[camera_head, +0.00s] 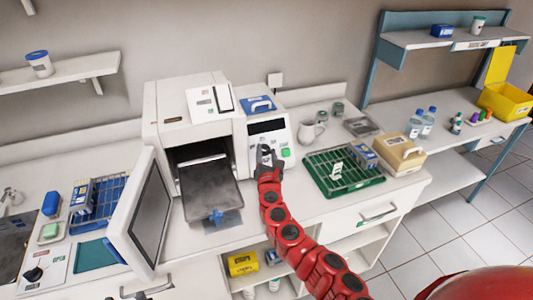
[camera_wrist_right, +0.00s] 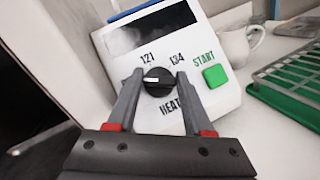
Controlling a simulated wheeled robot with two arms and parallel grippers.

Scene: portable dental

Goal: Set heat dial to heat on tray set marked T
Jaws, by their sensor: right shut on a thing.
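The heat dial (camera_wrist_right: 158,82) is a round black knob with a white mark pointing left. It sits on the white control panel (camera_head: 257,128), below the labels 121 and 134 and above the word HEAT. My right gripper (camera_head: 266,160) has a finger on each side of the dial in the right wrist view (camera_wrist_right: 157,88) and is shut on it. The sterilizer (camera_head: 163,115) is open, with a dark tray (camera_head: 207,188) sticking out. A green wire rack (camera_head: 345,186) with a small white card stands to the right. I cannot read any T. My left gripper is out of view.
The open sterilizer door (camera_head: 148,213) juts forward on the left. A green START button (camera_wrist_right: 215,75) is right of the dial. A white jug (camera_head: 311,131) and a beige box (camera_head: 400,156) stand farther right. A blue rack (camera_head: 101,198) is at the left.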

